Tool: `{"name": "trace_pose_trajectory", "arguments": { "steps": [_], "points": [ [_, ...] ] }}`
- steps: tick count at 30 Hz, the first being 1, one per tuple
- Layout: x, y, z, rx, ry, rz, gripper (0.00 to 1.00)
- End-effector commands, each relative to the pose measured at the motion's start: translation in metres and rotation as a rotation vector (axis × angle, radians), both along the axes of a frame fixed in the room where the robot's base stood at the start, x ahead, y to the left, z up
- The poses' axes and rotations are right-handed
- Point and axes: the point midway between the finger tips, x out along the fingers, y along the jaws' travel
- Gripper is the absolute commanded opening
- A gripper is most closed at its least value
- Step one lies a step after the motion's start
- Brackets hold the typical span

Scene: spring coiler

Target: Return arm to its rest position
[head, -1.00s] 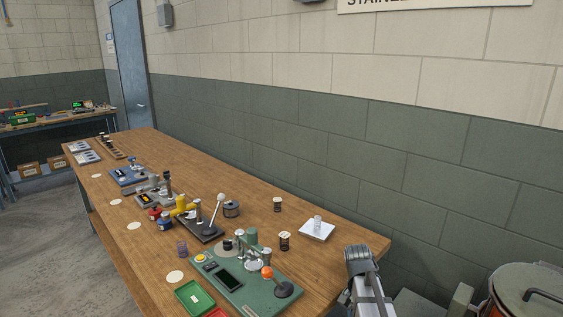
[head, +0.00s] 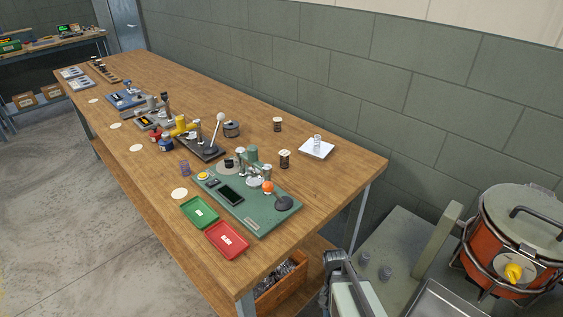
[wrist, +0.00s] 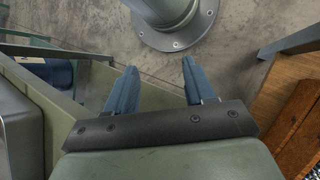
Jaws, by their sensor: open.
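My gripper (wrist: 155,80) shows in the wrist view with its two blue-grey fingers spread apart and nothing between them. It points down toward the concrete floor (wrist: 235,55). A round grey bolted flange, which looks like my own base, lies beyond the fingertips. In the head view part of my arm shows at the bottom, off the near end of the wooden workbench (head: 262,262). The fingertips cannot be made out there.
The green coiler station (head: 262,212) stands at the bench's near end, with a green tray (head: 199,212) and a red tray (head: 227,238) beside it. A wooden crate (head: 280,283) sits below the bench. An orange drum-like machine (head: 510,255) stands at right on a grey-green stand (head: 400,240).

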Motion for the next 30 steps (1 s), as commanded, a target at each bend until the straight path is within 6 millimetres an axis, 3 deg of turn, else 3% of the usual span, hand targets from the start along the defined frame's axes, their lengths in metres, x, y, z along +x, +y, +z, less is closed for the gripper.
{"name": "trace_pose_trajectory", "arguments": {
  "steps": [18, 24, 30],
  "points": [
    [-0.097, 0.002, -0.122, 0.194, -0.019, 0.198, 0.54],
    [-0.126, 0.002, -0.151, 0.246, -0.035, 0.252, 0.54],
    [-0.141, 0.002, -0.163, 0.272, -0.044, 0.28, 0.54]
  ]
}}
